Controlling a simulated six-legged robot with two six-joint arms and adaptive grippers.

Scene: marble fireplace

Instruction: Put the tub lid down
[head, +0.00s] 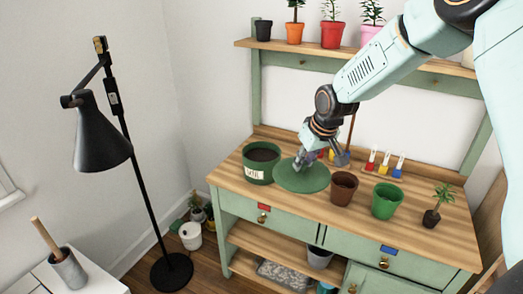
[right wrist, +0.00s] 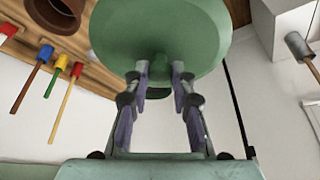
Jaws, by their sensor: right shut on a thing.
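The tub lid (head: 301,177) is a round green disc. In the head view it is at the bench top, just right of the green tub (head: 259,173). The tub is open, with dark soil showing and a white label on its side. My right gripper (head: 318,163) is above the lid. In the right wrist view the fingers (right wrist: 160,80) are shut on the lid's knob, and the lid (right wrist: 160,30) spreads out beyond them. I cannot tell whether the lid touches the wood. My left gripper is not in view.
A brown pot (head: 343,189) and a green pot (head: 386,201) stand right of the lid. A small plant (head: 435,208) stands farther right. Colored-handled tools (head: 384,164) are behind. Potted plants line the shelf (head: 400,66) above. A black lamp (head: 103,135) stands left of the bench.

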